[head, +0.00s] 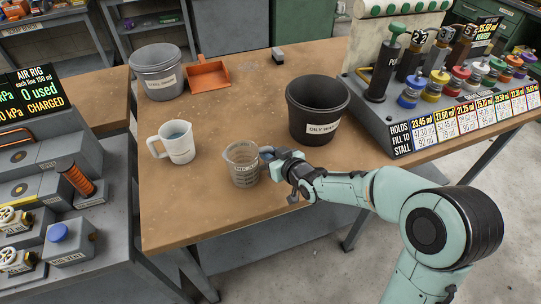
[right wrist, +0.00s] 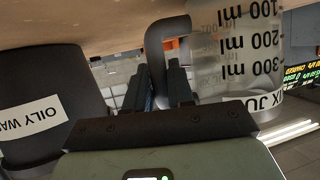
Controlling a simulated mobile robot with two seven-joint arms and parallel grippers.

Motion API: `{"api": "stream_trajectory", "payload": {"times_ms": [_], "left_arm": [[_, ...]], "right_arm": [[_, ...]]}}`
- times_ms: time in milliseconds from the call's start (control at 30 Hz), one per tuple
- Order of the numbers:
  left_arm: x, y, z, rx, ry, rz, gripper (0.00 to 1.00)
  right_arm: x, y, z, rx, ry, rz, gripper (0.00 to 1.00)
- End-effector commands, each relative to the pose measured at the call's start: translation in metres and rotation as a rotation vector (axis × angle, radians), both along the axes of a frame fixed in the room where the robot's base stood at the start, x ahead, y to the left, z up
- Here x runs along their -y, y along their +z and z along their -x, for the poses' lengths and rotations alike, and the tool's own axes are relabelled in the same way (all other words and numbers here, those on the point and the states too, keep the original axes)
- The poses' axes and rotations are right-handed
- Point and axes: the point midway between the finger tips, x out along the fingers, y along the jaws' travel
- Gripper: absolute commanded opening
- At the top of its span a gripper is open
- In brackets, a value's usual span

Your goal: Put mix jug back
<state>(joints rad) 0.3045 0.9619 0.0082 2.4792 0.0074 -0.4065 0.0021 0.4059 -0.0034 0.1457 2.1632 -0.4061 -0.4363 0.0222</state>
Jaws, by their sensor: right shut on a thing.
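The mix jug (head: 242,164) is a clear measuring jug with dark markings, upright near the front edge of the brown workbench. My right gripper (head: 274,160) is at its right side, shut on its grey handle. In the right wrist view, which is upside down, the jug (right wrist: 237,45) shows its ml scale, and the fingers (right wrist: 166,88) close around the handle (right wrist: 163,45). I cannot tell whether the jug's base touches the bench. It looks empty. My left gripper is not in view.
A white jug (head: 175,143) with liquid stands left of the mix jug. The black oily waste bin (head: 316,118) stands behind right. A grey bin (head: 156,73) and orange dustpan (head: 207,77) are at the back. A pump rig (head: 410,110) fills the right; bare bench (head: 235,115) lies between.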

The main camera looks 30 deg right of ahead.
Motion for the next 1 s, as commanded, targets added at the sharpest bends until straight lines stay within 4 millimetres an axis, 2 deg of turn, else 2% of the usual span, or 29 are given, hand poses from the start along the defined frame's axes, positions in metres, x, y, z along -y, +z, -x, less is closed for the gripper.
{"api": "stream_trajectory", "payload": {"times_ms": [333, 367, 433, 833, 1000], "left_arm": [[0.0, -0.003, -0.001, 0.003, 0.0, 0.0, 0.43], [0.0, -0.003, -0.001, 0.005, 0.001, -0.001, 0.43], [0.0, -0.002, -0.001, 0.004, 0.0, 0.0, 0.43], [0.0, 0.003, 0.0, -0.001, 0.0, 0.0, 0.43], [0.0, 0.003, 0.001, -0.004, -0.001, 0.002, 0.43]], "right_arm": [[0.0, -0.003, 0.0, 0.002, 0.0, 0.0, 0.0], [0.0, -0.003, 0.0, 0.001, 0.0, 0.0, 0.26], [0.0, -0.002, 0.0, 0.001, 0.0, 0.0, 0.48], [0.0, 0.003, 0.0, 0.002, 0.0, -0.001, 0.48], [0.0, 0.015, 0.028, 0.005, -0.003, 0.002, 0.48]]}}
